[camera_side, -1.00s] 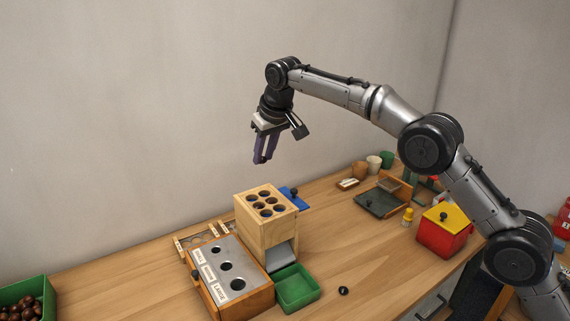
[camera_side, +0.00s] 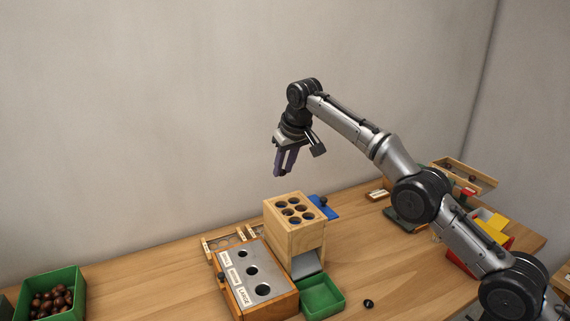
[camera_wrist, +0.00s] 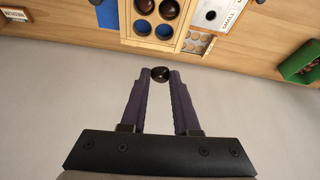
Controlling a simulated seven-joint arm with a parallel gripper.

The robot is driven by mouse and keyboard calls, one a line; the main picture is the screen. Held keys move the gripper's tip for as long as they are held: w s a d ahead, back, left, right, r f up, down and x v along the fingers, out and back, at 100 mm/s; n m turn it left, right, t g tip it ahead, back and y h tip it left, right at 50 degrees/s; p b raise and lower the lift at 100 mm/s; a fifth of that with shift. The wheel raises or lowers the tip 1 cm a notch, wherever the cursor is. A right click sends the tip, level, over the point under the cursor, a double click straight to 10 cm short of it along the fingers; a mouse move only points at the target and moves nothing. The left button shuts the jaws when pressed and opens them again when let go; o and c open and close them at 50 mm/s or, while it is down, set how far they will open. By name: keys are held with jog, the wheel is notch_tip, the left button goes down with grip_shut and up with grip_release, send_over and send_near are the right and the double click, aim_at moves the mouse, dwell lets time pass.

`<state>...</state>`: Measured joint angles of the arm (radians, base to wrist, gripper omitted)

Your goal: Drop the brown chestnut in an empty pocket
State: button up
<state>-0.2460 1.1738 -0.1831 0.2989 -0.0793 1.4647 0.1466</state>
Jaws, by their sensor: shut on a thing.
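My gripper (camera_side: 284,173) hangs in the air above and slightly left of the wooden pocket block (camera_side: 295,230) in the side view. In the wrist view my gripper (camera_wrist: 160,77) is shut on a dark brown chestnut (camera_wrist: 160,74) at its fingertips. In the wrist view, two near pockets (camera_wrist: 142,27) show blue inside and look empty. One pocket farther back holds a dark brown chestnut (camera_wrist: 169,8).
A box with a holed metal plate (camera_side: 268,288) stands left of the block. An empty green tray (camera_side: 322,309) is in front of the block. A green bin (camera_side: 50,277) at far left holds several chestnuts. A small black object (camera_side: 368,303) lies on the table.

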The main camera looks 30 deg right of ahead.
jog(key=shift+f, duration=0.25)
jog(key=shift+w+f, duration=0.1)
jog(key=shift+f, duration=3.35)
jog(key=shift+f, duration=0.6)
jog(key=o, duration=1.2)
jog(key=shift+r, duration=3)
